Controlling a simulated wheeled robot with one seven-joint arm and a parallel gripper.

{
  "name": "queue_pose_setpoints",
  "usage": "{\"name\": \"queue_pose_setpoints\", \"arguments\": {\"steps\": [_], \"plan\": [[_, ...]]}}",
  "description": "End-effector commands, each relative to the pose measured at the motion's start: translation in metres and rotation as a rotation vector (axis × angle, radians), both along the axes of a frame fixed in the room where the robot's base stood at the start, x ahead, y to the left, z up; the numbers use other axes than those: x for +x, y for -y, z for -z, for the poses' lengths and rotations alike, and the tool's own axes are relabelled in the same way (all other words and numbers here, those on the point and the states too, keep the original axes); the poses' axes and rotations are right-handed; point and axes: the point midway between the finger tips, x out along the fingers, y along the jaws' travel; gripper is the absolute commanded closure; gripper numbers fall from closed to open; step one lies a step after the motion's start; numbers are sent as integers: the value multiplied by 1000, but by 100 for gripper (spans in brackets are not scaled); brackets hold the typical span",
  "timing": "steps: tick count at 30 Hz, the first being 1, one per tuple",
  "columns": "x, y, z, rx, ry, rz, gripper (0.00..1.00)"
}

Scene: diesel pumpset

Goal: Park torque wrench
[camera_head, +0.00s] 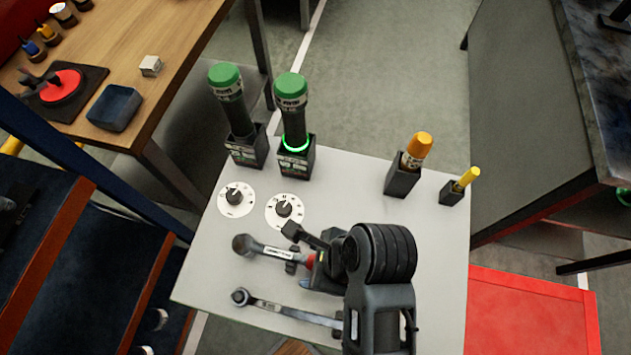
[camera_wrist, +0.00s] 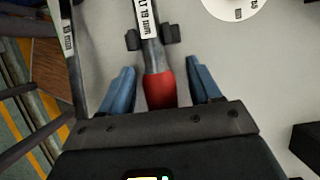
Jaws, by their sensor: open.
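The torque wrench (camera_head: 265,248), grey with a white label and a red collar, lies on the light grey tabletop (camera_head: 345,190). Its round head points left. In the wrist view the wrench (camera_wrist: 152,55) runs between two small black holder posts (camera_wrist: 172,33), and its red part lies between my fingers. My gripper (camera_head: 309,260) is open at the wrench's red end, with a blue finger on each side in the wrist view (camera_wrist: 162,78). Gaps show between the fingers and the red part. The rest of the handle is hidden by my gripper.
A second wrench (camera_head: 285,310) lies nearer the front edge. Two dials (camera_head: 284,210) and two green-capped tools in black holders (camera_head: 294,160) stand behind. An orange-capped holder (camera_head: 403,180) and a yellow one (camera_head: 452,192) stand at the right.

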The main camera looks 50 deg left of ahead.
Motion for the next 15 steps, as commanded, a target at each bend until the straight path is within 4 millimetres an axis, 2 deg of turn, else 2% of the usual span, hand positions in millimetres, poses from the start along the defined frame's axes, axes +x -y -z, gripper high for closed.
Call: {"name": "queue_pose_setpoints", "arguments": {"steps": [5, 15], "plan": [[5, 5, -16, 3, 3, 2, 37], [15, 21, -64, 4, 3, 1, 37]]}}
